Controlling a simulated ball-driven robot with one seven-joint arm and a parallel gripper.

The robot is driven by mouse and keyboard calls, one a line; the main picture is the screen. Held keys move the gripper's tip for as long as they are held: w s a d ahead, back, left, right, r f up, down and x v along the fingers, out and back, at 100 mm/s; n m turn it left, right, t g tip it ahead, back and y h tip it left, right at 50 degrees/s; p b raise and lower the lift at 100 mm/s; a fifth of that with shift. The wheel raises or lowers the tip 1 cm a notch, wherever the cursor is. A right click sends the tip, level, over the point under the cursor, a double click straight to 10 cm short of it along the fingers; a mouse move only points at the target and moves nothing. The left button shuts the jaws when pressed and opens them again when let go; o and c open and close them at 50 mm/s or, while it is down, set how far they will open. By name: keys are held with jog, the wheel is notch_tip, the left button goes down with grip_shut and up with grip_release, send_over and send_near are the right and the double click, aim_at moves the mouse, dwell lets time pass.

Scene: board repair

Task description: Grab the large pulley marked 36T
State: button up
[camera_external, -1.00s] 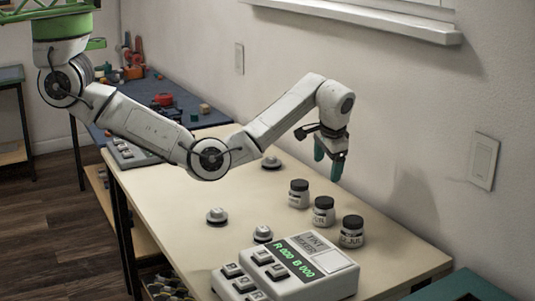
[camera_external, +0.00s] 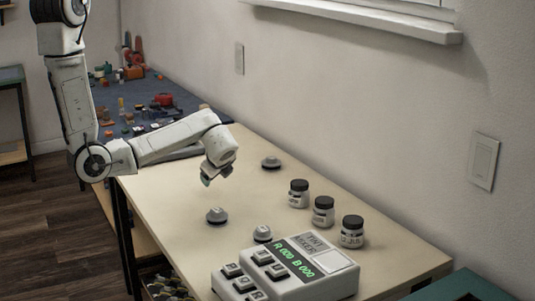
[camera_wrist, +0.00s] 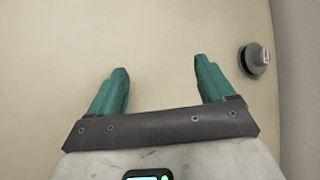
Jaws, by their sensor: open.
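I cannot make out a large pulley or any 36T marking in either view. My gripper (camera_external: 206,180) is above the cream table, near its far end. In the wrist view my gripper (camera_wrist: 161,68) has its two teal fingers spread wide, with only bare tabletop between them. One grey round knob-like piece (camera_wrist: 257,59) lies apart from the fingers, to the right in that view.
Grey knob-like pieces stand on the table (camera_external: 180,212): left (camera_external: 216,216), front (camera_external: 263,234) and back (camera_external: 271,162). Jars (camera_external: 323,212) line the wall side. A tint mixer box (camera_external: 328,286) stands in front. Small parts clutter a blue mat (camera_external: 175,88) beyond.

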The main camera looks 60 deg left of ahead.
jog(key=s+d+r+m+h+p, duration=0.1)
jog(key=d, duration=0.7)
jog(key=s+d+r+h+p, duration=0.1)
jog(key=s+d+h, duration=0.1)
jog(key=d, duration=0.6)
jog(key=s+d+m+h+p, duration=0.1)
jog(key=d, duration=0.7)
jog(key=shift+s+d+r+m+t, duration=0.2)
jog(key=shift+r+m+t, duration=0.1)
jog(key=shift+r, duration=0.1)
jog(key=shift+s+d+h, duration=0.1)
jog(key=shift+d+h, duration=0.2)
jog(key=d+g, duration=0.1)
jog(key=d+r+g+h, duration=0.1)
jog(key=d, duration=0.1)
jog(key=shift+m+h+b, duration=0.3)
jog(key=shift+m+b, duration=0.1)
jog(key=w+d+r+m+g+h+b, duration=0.1)
jog(key=w+d+r+m+g+h, duration=0.1)
jog(key=d+r+h, duration=0.15)
send_over(263, 228)
jog(key=shift+y, duration=0.45)
jog(key=f, duration=0.4)
jog(key=shift+s+f, duration=0.3)
jog(key=shift+s, duration=0.05)
jog(key=shift+w+f, duration=0.15)
jog(key=shift+f, duration=1.25)
jog(key=shift+w+f, duration=0.15)
jog(key=shift+f, duration=1.2)
jog(key=c, duration=1.1)
